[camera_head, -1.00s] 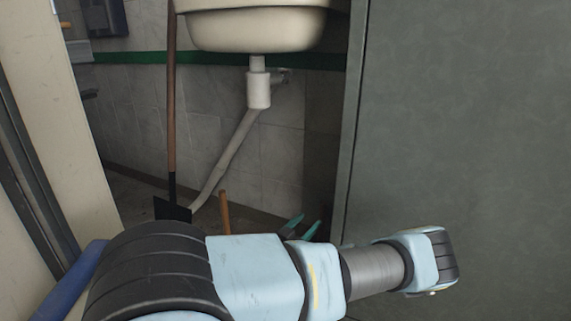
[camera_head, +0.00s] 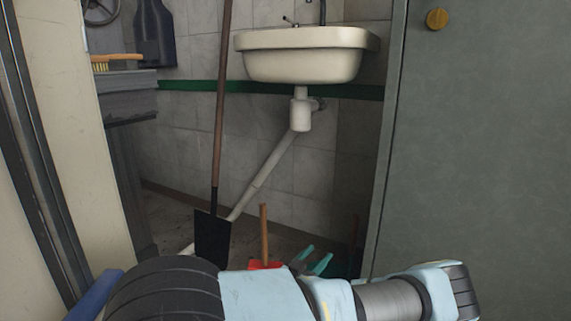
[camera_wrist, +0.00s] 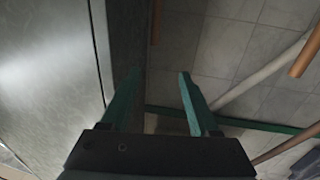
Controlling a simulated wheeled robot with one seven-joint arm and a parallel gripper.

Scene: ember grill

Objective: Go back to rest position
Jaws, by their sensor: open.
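My gripper shows in the head view (camera_head: 309,262) as two teal fingers, low in the picture beyond my light-blue arm. In the wrist view my gripper (camera_wrist: 157,78) has its two teal fingers spread apart with nothing between them. My arm is bent across the bottom of the head view, and part of the gripper is hidden behind it.
A grey door or panel (camera_head: 480,150) with a brass knob (camera_head: 437,18) stands at the right. A cream sink (camera_head: 305,58) with a white drain pipe (camera_head: 265,172) hangs behind. A shovel (camera_head: 213,235) and a wooden-handled red tool (camera_head: 264,235) stand left of the gripper.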

